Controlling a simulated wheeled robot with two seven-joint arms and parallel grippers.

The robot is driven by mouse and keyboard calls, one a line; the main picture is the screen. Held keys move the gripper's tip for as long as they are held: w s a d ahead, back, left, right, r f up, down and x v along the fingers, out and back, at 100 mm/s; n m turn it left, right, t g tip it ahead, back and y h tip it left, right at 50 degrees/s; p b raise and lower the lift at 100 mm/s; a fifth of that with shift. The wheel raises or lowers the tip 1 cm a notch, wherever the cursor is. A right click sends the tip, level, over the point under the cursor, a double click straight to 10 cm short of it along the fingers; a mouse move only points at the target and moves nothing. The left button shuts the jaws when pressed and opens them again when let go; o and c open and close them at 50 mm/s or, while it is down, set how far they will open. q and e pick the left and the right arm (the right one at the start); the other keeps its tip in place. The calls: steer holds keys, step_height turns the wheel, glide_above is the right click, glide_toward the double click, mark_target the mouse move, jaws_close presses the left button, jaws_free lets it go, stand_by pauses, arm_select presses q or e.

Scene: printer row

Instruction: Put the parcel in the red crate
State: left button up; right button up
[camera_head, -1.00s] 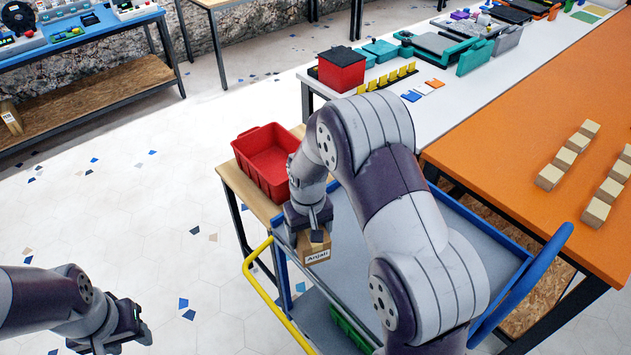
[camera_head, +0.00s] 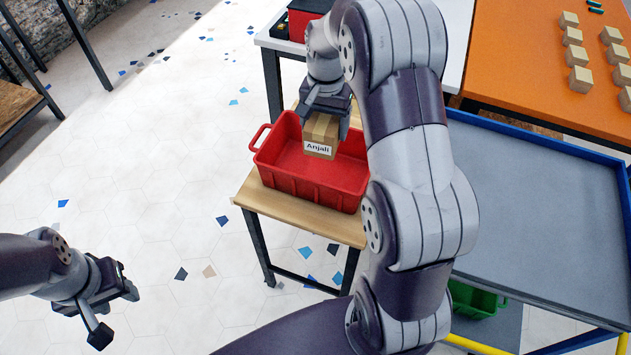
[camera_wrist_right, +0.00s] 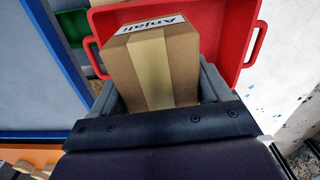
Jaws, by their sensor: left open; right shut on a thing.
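The parcel (camera_head: 320,137) is a small brown cardboard box with a tan tape strip and a white label reading "Anjali". My right gripper (camera_head: 326,108) is shut on it and holds it over the red crate (camera_head: 313,190). In the right wrist view the parcel (camera_wrist_right: 155,65) sits between the fingers of my right gripper (camera_wrist_right: 160,95), with the red crate (camera_wrist_right: 238,30) behind it. The crate is open-topped and stands on a small wooden table; its visible floor is bare. Part of it is hidden by my right arm. My left gripper (camera_head: 112,300) is open and empty, low over the floor at left.
The wooden table (camera_head: 270,205) has a narrow free edge around the crate. A blue-rimmed grey cart (camera_head: 540,220) stands to the right, with a green crate (camera_head: 475,300) on its lower shelf. An orange table (camera_head: 545,100) holds several small boxes at the back right.

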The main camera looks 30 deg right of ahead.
steer(key=f+b, duration=0.1)
steer(key=f+m+b, duration=0.1)
steer(key=f, duration=0.1)
steer(key=shift+d+f, duration=0.2)
steer(key=shift+f, duration=0.05)
steer(key=f, duration=0.9)
steer(key=shift+d+f, duration=0.25)
steer(key=shift+a+f, duration=0.1)
steer(key=shift+f, duration=0.25)
step_height(320, 180, down, 4)
steer(key=shift+s+r, duration=0.1)
steer(key=shift+r, duration=0.05)
arm_select(q)
steer(key=f, duration=0.3)
steer(key=shift+w+a+f, duration=0.25)
steer(key=shift+f, duration=0.1)
steer(key=shift+b, duration=0.3)
arm_select(e)
steer(key=shift+f, duration=0.2)
steer(key=o, duration=1.2)
steer(key=shift+c, duration=0.2)
